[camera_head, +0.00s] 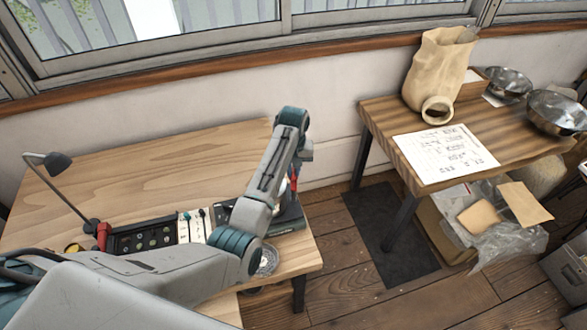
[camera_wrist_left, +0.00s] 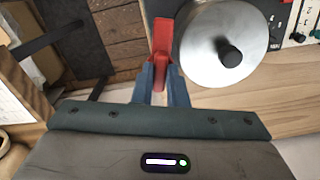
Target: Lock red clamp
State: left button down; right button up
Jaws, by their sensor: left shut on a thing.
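The red clamp (camera_wrist_left: 161,38) is a narrow upright lever in the wrist view, beside a round silver lid (camera_wrist_left: 215,60) with a black knob. My left gripper (camera_wrist_left: 163,74) is shut on the clamp's near end, one finger on each side. In the head view, a bit of the red clamp (camera_head: 294,184) shows below my left arm's end, over a dark machine (camera_head: 288,217) at the table's right end. My arm hides most of the lid and the jaws there. My right gripper is in neither view.
A second table (camera_head: 385,120) with a sack, paper and metal bowls stands to the right, across a floor gap. The table's back is clear.

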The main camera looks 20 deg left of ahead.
pick_arm(q)
jog(key=m, duration=0.3)
jog(key=shift+m, duration=0.3)
jog(key=m, duration=0.4)
jog(key=shift+m, duration=0.3)
jog(key=m, duration=0.4)
jog(key=shift+m, duration=1.2)
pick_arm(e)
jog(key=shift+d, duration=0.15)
